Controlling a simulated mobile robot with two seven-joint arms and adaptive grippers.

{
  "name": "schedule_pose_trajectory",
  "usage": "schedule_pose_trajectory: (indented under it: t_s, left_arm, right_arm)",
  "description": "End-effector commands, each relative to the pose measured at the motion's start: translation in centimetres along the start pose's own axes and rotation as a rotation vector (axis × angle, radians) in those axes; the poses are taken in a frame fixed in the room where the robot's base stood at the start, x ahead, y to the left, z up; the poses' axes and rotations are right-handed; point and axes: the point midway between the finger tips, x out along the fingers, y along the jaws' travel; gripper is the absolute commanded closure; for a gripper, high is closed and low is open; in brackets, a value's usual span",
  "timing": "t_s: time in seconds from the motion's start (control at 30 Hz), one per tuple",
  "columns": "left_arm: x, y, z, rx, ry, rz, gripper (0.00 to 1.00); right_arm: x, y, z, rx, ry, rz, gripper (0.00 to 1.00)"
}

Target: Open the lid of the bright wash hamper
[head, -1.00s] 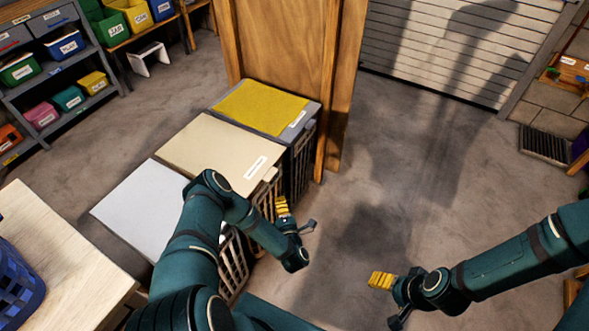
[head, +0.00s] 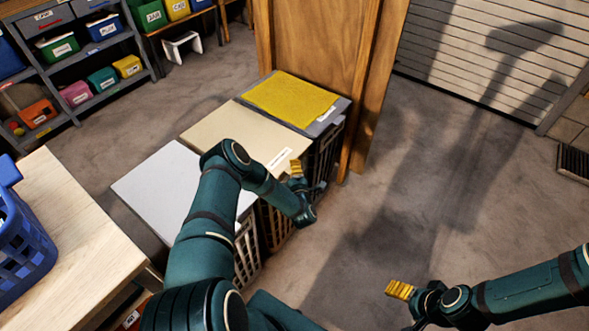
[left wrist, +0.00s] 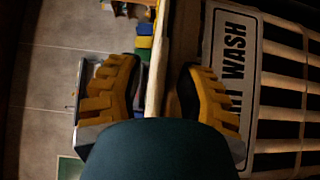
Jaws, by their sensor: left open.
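Three hampers stand in a row: a white lid (head: 165,190) nearest, a cream lid (head: 225,135) in the middle, a yellow lid (head: 290,98) farthest. All lids look shut. Their lid labels are too small to read, so I cannot tell which is the bright wash one. My left gripper (head: 308,178) is open beside the front of the middle hamper. In the left wrist view, a cream edge strip (left wrist: 158,65) lies between its fingers, contact unclear; a label (left wrist: 232,75) ending in "WASH" is on cream slats, its start hidden. My right gripper (head: 410,297) is over the floor, apart from the hampers.
A wooden panel (head: 320,45) stands right behind the far hamper. A wooden table (head: 75,225) with a blue basket (head: 22,240) is at the left. Shelves with bins (head: 85,65) stand at the back left. The floor right of the hampers is clear.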

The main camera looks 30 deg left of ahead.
Motion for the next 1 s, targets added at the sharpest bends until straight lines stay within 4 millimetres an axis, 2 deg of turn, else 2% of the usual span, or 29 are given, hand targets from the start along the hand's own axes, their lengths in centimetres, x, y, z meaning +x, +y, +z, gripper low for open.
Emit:
schedule_pose_trajectory:
  t_s: [0.4, 0.47, 0.5, 0.53, 0.87, 1.0]
  left_arm:
    - [0.63, 0.05, 0.02, 0.0, 0.0, 0.0, 0.64]
    - [0.62, 0.05, 0.02, 0.0, 0.0, 0.0, 0.85]
    - [0.61, 0.04, 0.02, 0.0, 0.0, 0.0, 0.99]
    - [0.61, 0.04, 0.02, 0.0, 0.0, 0.0, 1.0]
    - [0.65, 0.14, 0.01, -0.001, 0.0, 0.0, 1.0]
    - [0.71, 0.85, -0.01, -0.009, 0.001, -0.006, 1.0]
  right_arm:
    - [0.12, 0.04, -0.02, 0.0, 0.001, 0.0, 0.27]
    - [0.12, 0.04, -0.02, 0.0, 0.001, 0.0, 0.27]
    - [0.12, 0.05, -0.02, 0.0, 0.001, 0.0, 0.27]
    - [0.12, 0.05, -0.02, 0.0, 0.001, 0.0, 0.27]
    - [0.07, 0.03, -0.01, 0.0, 0.001, 0.0, 0.27]
    - [-0.42, -0.16, 0.01, 0.0, -0.001, 0.0, 0.27]
